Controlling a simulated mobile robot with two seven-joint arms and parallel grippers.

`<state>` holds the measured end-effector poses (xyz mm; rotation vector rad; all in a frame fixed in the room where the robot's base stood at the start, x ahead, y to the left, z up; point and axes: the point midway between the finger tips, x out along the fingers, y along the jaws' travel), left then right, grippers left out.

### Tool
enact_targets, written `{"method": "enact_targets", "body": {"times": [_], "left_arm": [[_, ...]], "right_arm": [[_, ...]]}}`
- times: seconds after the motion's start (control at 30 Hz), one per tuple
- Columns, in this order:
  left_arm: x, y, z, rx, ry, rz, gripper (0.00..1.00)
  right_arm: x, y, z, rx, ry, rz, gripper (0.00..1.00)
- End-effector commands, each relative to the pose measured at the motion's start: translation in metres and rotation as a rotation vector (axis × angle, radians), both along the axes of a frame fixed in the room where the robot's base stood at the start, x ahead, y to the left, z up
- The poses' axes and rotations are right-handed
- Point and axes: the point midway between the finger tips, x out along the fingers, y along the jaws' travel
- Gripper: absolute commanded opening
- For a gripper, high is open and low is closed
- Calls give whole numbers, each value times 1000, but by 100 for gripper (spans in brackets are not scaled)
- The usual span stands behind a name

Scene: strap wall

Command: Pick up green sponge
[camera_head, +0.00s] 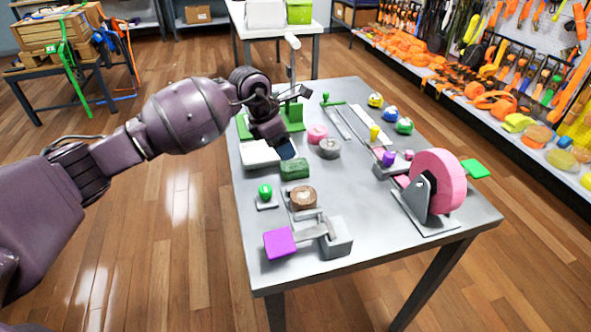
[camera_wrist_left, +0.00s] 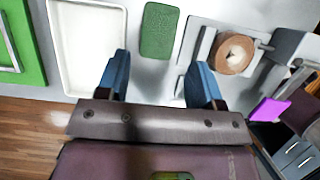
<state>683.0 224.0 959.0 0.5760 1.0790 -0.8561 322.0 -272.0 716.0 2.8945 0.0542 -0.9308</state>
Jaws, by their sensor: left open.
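The green sponge (camera_head: 295,168) is a dark green block lying flat on the grey table (camera_head: 400,235), near its left side. In the left wrist view the sponge (camera_wrist_left: 159,30) lies beyond the fingertips, between the two fingers' lines and apart from both. My left gripper (camera_head: 285,150) hangs above the table just behind the sponge in the head view. In the left wrist view the gripper (camera_wrist_left: 160,78) shows two blue fingers spread apart with nothing between them. My right gripper is not in view.
A white tray (camera_wrist_left: 82,45) lies left of the sponge in the wrist view. A brown roll (camera_head: 303,197) on a grey dispenser, a green knob (camera_head: 265,191) and a purple block (camera_head: 279,242) stand nearer. A large pink wheel (camera_head: 438,182) stands at the right.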

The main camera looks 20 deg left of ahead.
Motion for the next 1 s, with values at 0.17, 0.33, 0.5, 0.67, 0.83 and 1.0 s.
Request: {"method": "enact_targets", "body": {"times": [0.17,0.33,0.5,0.67,0.83,1.0], "left_arm": [[5,-9,-28,-1,6,0,61],[8,-12,-36,-3,2,0,61],[12,-19,-49,-4,5,0,61],[18,-27,-71,-4,7,1,61],[21,-30,-80,-3,2,0,61],[21,-30,-79,-2,1,0,61]], "right_arm": [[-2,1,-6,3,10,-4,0],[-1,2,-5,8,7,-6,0],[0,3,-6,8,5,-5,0],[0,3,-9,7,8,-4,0],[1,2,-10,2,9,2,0],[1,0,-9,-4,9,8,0]]}}
